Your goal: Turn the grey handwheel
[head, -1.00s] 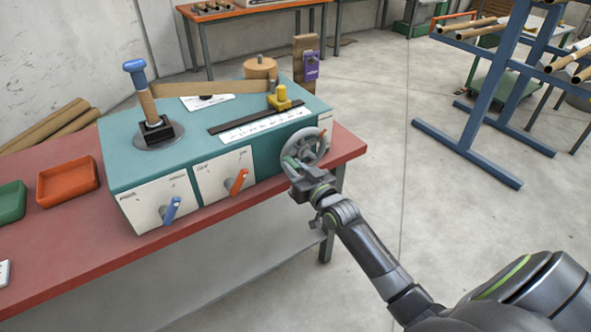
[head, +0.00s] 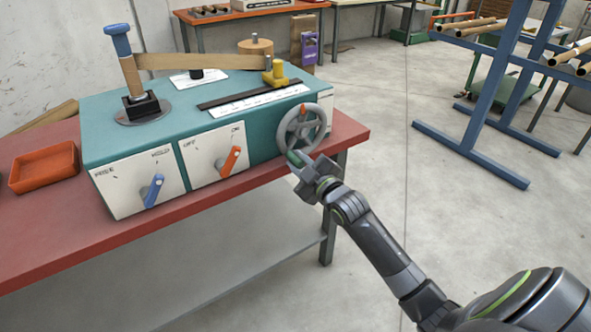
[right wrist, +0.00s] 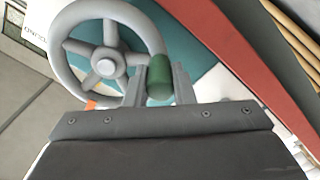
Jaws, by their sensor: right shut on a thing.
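The grey handwheel (head: 303,127) is a spoked wheel on the right end of the teal machine (head: 262,135). Its green handle (head: 294,157) sits low on the rim, slightly left of the bottom. My right gripper (head: 299,163) reaches up from the lower right and is shut on this handle. In the right wrist view the handwheel (right wrist: 108,62) fills the upper left, and the green handle (right wrist: 159,80) stands between the fingers, which hide part of it. My left gripper is not in view.
The machine stands on a red bench (head: 60,226). Its front has a blue lever (head: 152,190) and an orange lever (head: 230,161). An orange tray (head: 45,167) lies at left. A blue rack (head: 485,95) stands at right, with open floor before it.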

